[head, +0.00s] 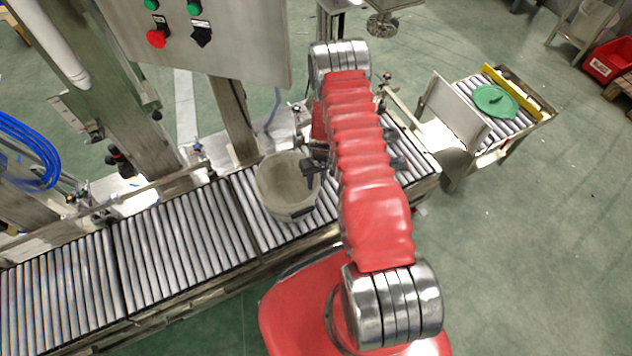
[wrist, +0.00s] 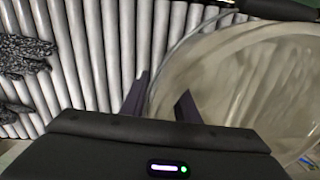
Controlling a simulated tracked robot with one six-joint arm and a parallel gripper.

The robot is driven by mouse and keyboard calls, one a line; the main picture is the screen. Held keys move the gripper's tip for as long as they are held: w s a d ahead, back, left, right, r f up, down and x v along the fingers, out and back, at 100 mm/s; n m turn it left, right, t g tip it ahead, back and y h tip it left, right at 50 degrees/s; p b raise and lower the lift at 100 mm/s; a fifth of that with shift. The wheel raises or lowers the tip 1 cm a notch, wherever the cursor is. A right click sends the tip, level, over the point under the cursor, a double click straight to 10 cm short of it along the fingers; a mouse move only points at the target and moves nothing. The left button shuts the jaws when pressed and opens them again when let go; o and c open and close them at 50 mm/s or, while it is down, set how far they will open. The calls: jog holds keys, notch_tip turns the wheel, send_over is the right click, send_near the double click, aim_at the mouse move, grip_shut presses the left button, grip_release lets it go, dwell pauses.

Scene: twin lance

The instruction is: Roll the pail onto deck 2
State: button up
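A pale, open-topped pail (head: 272,190) stands upright on the roller conveyor, left of my red arm in the head view. In the wrist view its translucent wall (wrist: 262,85) fills the right side, with a thin wire handle along the rim. My gripper (wrist: 160,100) has its two dark fingers apart, with the pail's near edge by them; I cannot tell whether they touch it. In the head view my arm mostly hides the gripper (head: 314,170) at the pail's right side. The roller decks (head: 184,242) carry no readable number, so I cannot tell which is deck 2.
Bare rollers (head: 50,305) run to the lower left. A metal post (head: 234,115) and control panel (head: 205,35) stand behind the pail. A guide rail (head: 150,199) edges the conveyor's far side. A green lid (head: 494,100) lies on a separate roller section at right.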

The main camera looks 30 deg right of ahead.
jog(key=shift+r, duration=0.15)
notch_tip(320, 180, up, 13)
jog(key=d, duration=0.1)
jog(key=shift+r, duration=0.2)
dwell(0.6)
dwell(0.5)
jog(key=shift+s, duration=0.25)
jog(key=s+a+r+t, duration=0.2)
jog(key=s+a+r, duration=0.3)
jog(key=r, duration=1)
jog(key=s+a+r+t, duration=0.1)
jog(key=s+a+r, duration=0.4)
jog(key=s+r, duration=0.5)
jog(key=s+a+r+t, duration=0.2)
jog(key=s+a+r, duration=0.3)
jog(key=r, duration=1.6)
jog(key=shift+s+a+r+n+t+h, duration=0.15)
jog(key=shift+s+r+n+t+h, duration=0.2)
jog(key=shift+s, duration=0.8)
